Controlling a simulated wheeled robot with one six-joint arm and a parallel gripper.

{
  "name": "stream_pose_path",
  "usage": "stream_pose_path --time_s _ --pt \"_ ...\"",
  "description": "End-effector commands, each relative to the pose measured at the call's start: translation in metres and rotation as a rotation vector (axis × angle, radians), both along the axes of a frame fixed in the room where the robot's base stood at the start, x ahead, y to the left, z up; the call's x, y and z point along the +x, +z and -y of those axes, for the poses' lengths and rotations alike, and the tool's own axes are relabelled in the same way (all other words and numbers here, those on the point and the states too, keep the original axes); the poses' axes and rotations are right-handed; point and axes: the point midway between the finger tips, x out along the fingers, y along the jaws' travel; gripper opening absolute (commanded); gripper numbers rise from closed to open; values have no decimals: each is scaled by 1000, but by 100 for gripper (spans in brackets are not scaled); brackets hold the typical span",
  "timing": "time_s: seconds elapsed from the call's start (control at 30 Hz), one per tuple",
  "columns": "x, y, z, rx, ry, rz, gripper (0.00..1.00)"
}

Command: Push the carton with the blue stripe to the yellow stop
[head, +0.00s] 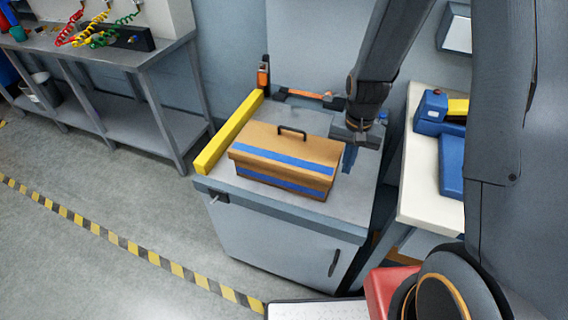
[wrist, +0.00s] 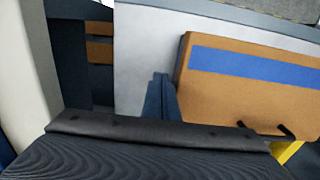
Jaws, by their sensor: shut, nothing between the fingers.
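The carton with the blue stripe (head: 285,160) is a brown box with a dark handle on top. It stands on the grey cabinet top, and it also shows in the wrist view (wrist: 240,95). The yellow stop (head: 229,132) is a long bar along the left edge of the cabinet top. The carton's left end is close to the bar; I cannot tell whether they touch. A bit of yellow (wrist: 287,151) shows beyond the carton in the wrist view. My gripper (head: 348,158) is shut and empty, pointing down just right of the carton; its fingertips also show in the wrist view (wrist: 160,85).
The cabinet (head: 280,240) has a small free strip of top right of the carton. A pale table (head: 420,195) with a blue and yellow device (head: 445,112) stands to the right. A workbench (head: 110,60) with coloured coiled hoses is at the left.

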Motion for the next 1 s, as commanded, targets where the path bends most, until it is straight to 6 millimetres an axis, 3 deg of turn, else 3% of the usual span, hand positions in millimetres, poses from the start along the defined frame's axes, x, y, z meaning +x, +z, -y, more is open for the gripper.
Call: stream_pose_path --time_s 0.37,1.0 --pt "0 0 -1 0 1 0 0" --pt "11 0 -27 0 1 -1 0"
